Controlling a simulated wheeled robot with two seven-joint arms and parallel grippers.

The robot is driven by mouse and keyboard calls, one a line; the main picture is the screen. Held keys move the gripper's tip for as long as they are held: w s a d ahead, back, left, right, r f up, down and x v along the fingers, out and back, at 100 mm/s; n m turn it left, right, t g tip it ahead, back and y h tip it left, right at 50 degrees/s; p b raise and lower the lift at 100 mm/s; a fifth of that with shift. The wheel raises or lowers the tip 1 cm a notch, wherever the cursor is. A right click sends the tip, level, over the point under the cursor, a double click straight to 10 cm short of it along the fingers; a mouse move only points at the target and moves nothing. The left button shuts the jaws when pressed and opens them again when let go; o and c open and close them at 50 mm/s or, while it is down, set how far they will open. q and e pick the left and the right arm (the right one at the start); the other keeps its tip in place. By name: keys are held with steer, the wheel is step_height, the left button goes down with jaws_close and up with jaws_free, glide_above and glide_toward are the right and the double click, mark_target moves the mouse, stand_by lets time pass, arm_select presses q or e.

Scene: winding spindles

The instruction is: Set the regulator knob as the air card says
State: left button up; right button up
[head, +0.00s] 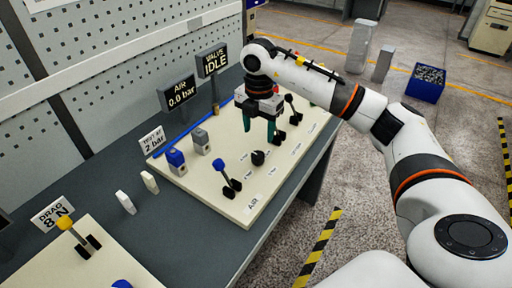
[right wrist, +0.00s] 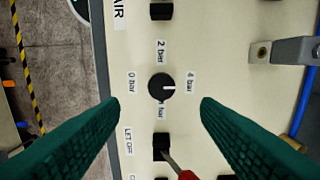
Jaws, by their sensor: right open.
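The regulator knob (head: 258,158) is a small black dial on the pale AIR panel (head: 225,208). In the right wrist view the knob (right wrist: 158,87) has a white mark pointing right, toward the "4 bar" label (right wrist: 191,82). The "2 bar" label (right wrist: 160,51) is above it and "0 bar" (right wrist: 131,82) is to its left; the label below is partly covered. The air card (head: 153,140) reads "TEST AT 2 bar". My right gripper (head: 259,128) is open above the panel, its green fingers spread to either side of the knob and apart from it. My left gripper is not in view.
The AIR display (head: 178,93) reads 0.0 bar and the valve display (head: 213,62) reads IDLE. A blue-handled lever (head: 227,178) stands in front of the knob. A red-handled lever (right wrist: 184,162) lies below the knob between the fingers. Blue and grey fittings (head: 175,160) stand left.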

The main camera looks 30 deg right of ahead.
mark_target(258, 155)
step_height(258, 155, down, 6)
steer(key=shift+r+p, duration=0.2)
steer(key=shift+p, duration=0.25)
step_height(258, 155, down, 3)
steer(key=shift+r, duration=0.1)
steer(key=shift+w+f, duration=0.1)
steer(key=shift+f, duration=0.15)
steer(key=shift+c, duration=1.1)
steer(key=c, duration=0.8)
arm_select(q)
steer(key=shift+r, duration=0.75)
arm_select(e)
steer(key=shift+o, duration=0.2)
